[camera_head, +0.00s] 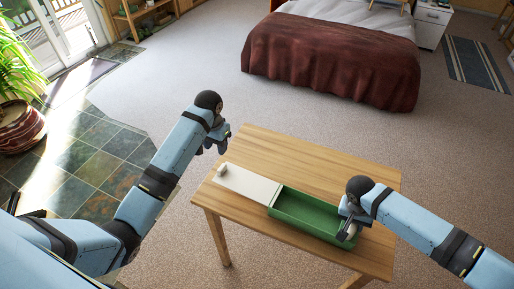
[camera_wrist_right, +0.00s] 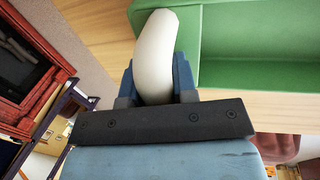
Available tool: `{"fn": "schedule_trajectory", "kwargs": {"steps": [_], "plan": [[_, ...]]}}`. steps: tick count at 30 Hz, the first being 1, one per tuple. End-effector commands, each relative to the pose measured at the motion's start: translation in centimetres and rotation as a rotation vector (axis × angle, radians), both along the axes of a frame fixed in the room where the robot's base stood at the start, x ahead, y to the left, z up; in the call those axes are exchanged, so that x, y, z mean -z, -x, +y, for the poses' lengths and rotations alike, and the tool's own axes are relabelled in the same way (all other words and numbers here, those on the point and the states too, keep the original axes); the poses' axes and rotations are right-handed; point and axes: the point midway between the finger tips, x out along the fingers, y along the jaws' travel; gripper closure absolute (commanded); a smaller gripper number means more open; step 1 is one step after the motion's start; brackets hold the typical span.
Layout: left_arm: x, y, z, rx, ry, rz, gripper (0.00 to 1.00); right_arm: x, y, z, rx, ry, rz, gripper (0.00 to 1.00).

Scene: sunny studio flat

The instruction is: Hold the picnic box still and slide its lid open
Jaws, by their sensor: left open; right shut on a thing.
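The green picnic box (camera_head: 310,212) lies on the wooden table, its empty inside showing; its green wall also shows in the right wrist view (camera_wrist_right: 250,75). The cream lid (camera_head: 248,184) extends to the left from the box's left end, with a small pale knob (camera_head: 222,170) near its far left end. My right gripper (camera_head: 348,226) is shut on a white curved handle (camera_wrist_right: 157,50) at the box's right end. My left gripper (camera_head: 217,143) is open and empty, above the table's back left edge and apart from the knob.
The wooden table (camera_head: 300,160) has clear top behind the box. A bed (camera_head: 330,55) with a brown cover, a white nightstand (camera_head: 432,25) and a striped rug (camera_head: 475,62) are further back. A potted plant (camera_head: 18,75) stands at the left.

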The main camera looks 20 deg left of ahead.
Motion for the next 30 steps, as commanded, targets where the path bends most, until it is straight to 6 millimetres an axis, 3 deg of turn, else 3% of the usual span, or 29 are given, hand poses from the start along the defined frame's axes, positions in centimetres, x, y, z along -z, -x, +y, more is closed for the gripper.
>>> {"fn": "schedule_trajectory", "kwargs": {"steps": [11, 12, 15, 16, 25, 30], "plan": [[-0.2, 0.0, 0.0, 0.000, 0.000, 0.000, 0.55, 0.0, 0.1, 0.1, -0.001, -0.001, 0.001, 0.95], [-0.2, 0.0, 0.0, 0.000, 0.000, 0.000, 0.55, 0.0, 0.1, 0.1, -0.001, -0.001, 0.001, 0.69], [-0.2, 0.0, 0.0, 0.000, 0.000, 0.000, 0.55, 0.0, 0.0, 0.1, -0.001, -0.001, 0.001, 0.46], [-0.2, 0.0, 0.0, 0.000, 0.000, 0.000, 0.55, 0.0, 0.0, 0.1, -0.001, -0.001, 0.000, 0.44], [-0.2, 0.0, 0.0, 0.000, 0.000, 0.000, 0.55, -0.2, 0.0, 0.1, -0.001, -0.001, 0.000, 0.44], [-0.2, 0.0, 0.0, 0.000, 0.000, 0.000, 0.55, -2.3, -0.1, 0.5, -0.001, -0.003, -0.001, 0.44]]}}
